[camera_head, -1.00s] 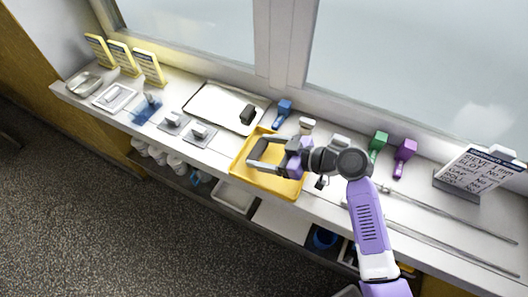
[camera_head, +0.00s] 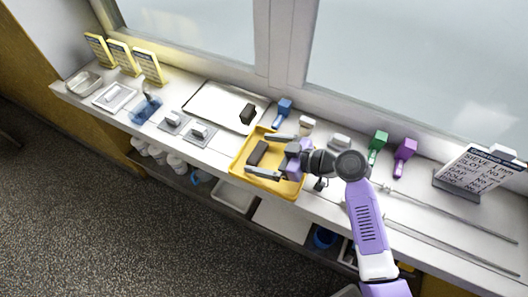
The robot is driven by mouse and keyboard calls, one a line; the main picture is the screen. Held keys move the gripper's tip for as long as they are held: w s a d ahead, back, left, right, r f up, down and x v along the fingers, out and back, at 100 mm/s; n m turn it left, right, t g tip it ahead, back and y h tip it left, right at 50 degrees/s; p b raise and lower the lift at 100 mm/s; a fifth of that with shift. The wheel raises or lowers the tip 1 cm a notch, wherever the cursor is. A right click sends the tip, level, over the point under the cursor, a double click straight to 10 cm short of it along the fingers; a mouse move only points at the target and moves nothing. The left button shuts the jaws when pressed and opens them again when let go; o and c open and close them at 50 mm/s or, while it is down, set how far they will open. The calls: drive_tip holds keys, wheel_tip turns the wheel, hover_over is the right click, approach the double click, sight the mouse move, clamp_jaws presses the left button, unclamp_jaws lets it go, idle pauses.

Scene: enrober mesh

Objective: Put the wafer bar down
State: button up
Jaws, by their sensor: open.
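The wafer bar (camera_head: 258,153) is a dark brown block lying in the yellow tray (camera_head: 237,165). My gripper (camera_head: 260,154) is over the same tray, coming in from the right. Its two grey fingers are spread wide, one on the far side of the bar and one on the near side. Gaps show between the bar and both fingers, so the gripper holds nothing. The right part of the tray is partly hidden by my gripper.
A white tray (camera_head: 208,104) with a black block (camera_head: 247,114) stands behind left. Blue (camera_head: 283,108), green (camera_head: 378,142) and purple (camera_head: 404,151) tools stand along the window side. The counter's front edge runs close below the yellow tray.

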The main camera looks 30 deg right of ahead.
drive_tip(key=shift+s+d+r, duration=0.15)
drive_tip(key=shift+s+d, duration=0.1)
drive_tip(key=shift+s, duration=0.05)
drive_tip(key=b+v, duration=0.1)
drive_tip(key=v, duration=1)
drive_tip(key=shift+s+b, duration=0.1)
drive_tip(key=shift+b, duration=0.3)
